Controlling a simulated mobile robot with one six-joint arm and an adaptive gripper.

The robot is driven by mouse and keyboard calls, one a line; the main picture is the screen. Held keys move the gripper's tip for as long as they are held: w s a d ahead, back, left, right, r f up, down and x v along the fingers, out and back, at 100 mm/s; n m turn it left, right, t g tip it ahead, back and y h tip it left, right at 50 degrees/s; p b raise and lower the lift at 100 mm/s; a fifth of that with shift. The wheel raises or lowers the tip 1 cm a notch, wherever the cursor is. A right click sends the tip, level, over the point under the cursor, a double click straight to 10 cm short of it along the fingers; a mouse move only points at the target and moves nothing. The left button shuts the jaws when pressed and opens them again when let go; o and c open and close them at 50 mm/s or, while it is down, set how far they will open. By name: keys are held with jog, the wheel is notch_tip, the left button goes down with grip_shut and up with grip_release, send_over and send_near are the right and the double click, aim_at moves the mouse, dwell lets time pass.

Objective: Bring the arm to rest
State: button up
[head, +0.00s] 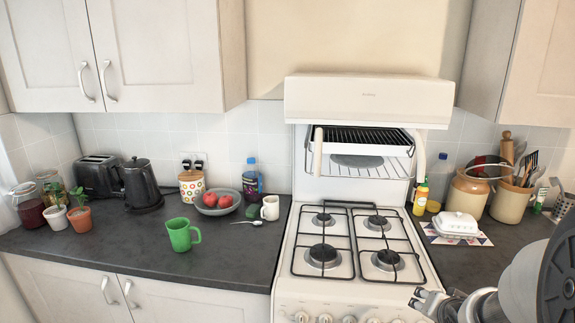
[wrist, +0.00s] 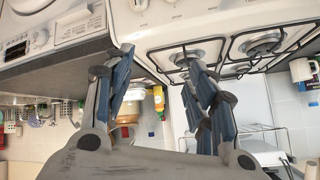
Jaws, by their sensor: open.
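My arm reaches in from the lower right of the head view, in front of the white cooker (head: 360,297). My gripper (head: 424,299) is at the bottom edge there, partly cut off. In the wrist view my gripper (wrist: 160,62) has its two fingers spread apart with nothing between them. Through the gap the cooker (wrist: 165,35) shows, and the picture is turned upside down. The gripper appears apart from the cooker and the counter, though the exact distance is hard to tell.
A green mug (head: 181,235), a red-fruit bowl (head: 218,204) and a white mug (head: 270,207) stand on the left counter. A butter dish (head: 459,225) and utensil pots (head: 510,200) stand on the right counter. A washer (wrist: 55,30) shows in the wrist view.

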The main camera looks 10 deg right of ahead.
jog(key=s+a+r+n+g+y, duration=0.1)
jog(key=s+a+r+n, duration=0.2)
jog(key=s+a+r, duration=0.2)
jog(key=s+a+r+n+g, duration=0.1)
jog(key=s+a+r+n, duration=0.1)
jog(key=s+a+r, duration=0.2)
jog(key=s+a, duration=0.3)
jog(key=a, duration=0.5)
jog(key=shift+s+a+r+n+y, duration=0.15)
jog(key=shift+s+r+n+y, duration=0.1)
jog(key=shift+r+n+y, duration=0.15)
jog(key=s+a+n, duration=0.1)
jog(key=s+a, duration=0.1)
jog(key=s, duration=0.1)
jog(key=s+a+n+g+y, duration=0.1)
jog(key=s+a, duration=0.1)
jog(key=s, duration=0.1)
jog(key=s+a+n+y, duration=0.1)
jog(key=s+a, duration=0.1)
jog(key=a, duration=0.1)
jog(key=shift+s+r+g, duration=0.25)
jog(key=shift+s+g, duration=0.15)
jog(key=shift+c, duration=0.3)
